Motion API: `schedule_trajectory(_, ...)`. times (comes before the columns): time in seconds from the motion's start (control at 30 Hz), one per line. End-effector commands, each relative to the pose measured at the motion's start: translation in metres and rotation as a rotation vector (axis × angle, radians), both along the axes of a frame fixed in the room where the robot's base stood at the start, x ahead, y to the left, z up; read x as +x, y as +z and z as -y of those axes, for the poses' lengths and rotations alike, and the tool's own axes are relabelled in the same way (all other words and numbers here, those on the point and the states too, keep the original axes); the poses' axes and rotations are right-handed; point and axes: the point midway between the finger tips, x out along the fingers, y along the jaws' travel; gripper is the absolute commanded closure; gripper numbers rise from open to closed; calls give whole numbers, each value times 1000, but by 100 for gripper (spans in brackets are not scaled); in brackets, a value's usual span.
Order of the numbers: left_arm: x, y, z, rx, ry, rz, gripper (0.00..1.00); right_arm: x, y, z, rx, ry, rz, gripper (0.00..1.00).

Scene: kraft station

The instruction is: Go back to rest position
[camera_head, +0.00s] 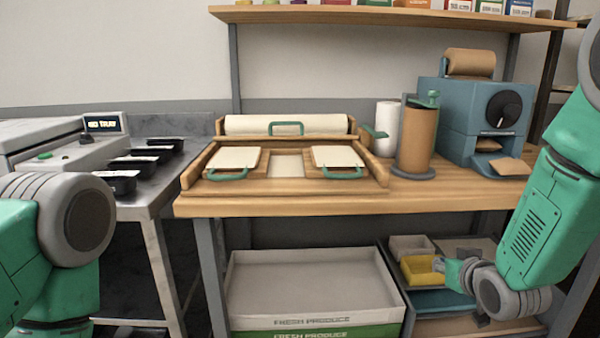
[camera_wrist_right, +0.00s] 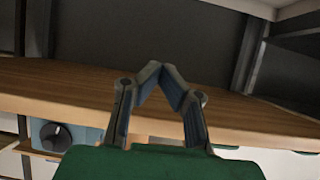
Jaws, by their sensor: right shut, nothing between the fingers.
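My right gripper (camera_head: 452,272) is at the lower right of the head view, below the tabletop level and in front of the lower shelf. It is small and partly hidden by its own wrist there. In the right wrist view, the fingers of my right gripper (camera_wrist_right: 161,72) lean together at their tips, shut, with nothing between them. A wooden board edge lies behind the fingers in that view. My left arm shows at the left edge of the head view, but its gripper is out of the picture.
A wooden workbench (camera_head: 300,206) holds a wooden tray with white pads, brown and white rolls and a blue dispenser (camera_head: 460,125). Below stand a produce box (camera_head: 315,322) and a yellow bin (camera_head: 420,270). A metal table (camera_head: 150,208) with several black containers is at left.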

Motion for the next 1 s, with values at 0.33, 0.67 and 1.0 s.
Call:
schedule_trajectory(0.33,0,32,0,0,0,0,100,-212,-166,-16,-24,17,-609,100)
schedule_trajectory(0.67,0,48,0,0,0,0,100,-381,-200,-25,-38,46,-1006,100)
schedule_trajectory(1.0,0,49,0,0,0,0,100,-398,-200,-25,-40,50,-1046,100)
